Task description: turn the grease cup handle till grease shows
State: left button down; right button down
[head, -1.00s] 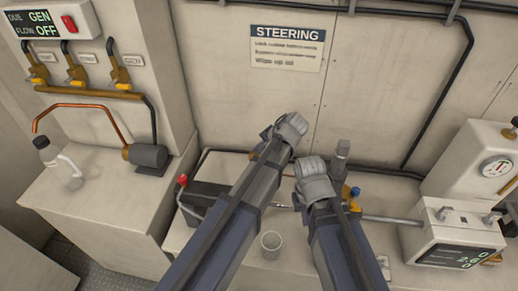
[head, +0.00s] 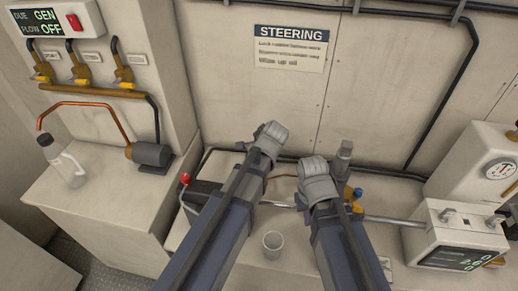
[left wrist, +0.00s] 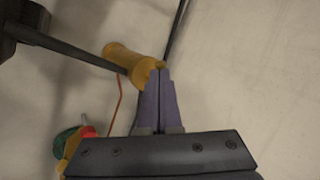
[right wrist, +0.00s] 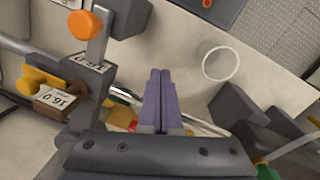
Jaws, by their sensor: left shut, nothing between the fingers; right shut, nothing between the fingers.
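A brass-yellow cylinder (left wrist: 128,60) with dark rods running from it shows in the left wrist view; it may be the grease cup, but I cannot tell for sure. My left gripper (left wrist: 161,70) is shut and empty, its tips overlapping the cylinder's right end in that view; contact is unclear. My right gripper (right wrist: 160,72) is shut and empty, over the bench, near a silver rod (right wrist: 125,97). In the head view my arms hide both sets of fingertips. I see no clear grease.
A white cup (head: 272,242) stands on the bench, also seen in the right wrist view (right wrist: 218,63). A red knob (head: 185,179) is at left, a blue knob (head: 357,192) at right. A bottle (head: 62,160) is on the left ledge.

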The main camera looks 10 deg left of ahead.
pick_arm(q)
jog(key=m, duration=0.1)
jog(key=a+m+h, duration=0.1)
jog(key=m+t+h, duration=0.1)
jog(key=m, duration=0.1)
jog(key=shift+w+a, duration=0.45)
jog(key=shift+a, duration=0.05)
dwell(2.7)
jog(key=shift+d, duration=0.1)
dwell(0.8)
jog(key=shift+w+d, duration=0.35)
jog(key=shift+d, duration=0.25)
jog(key=shift+d+r, duration=0.1)
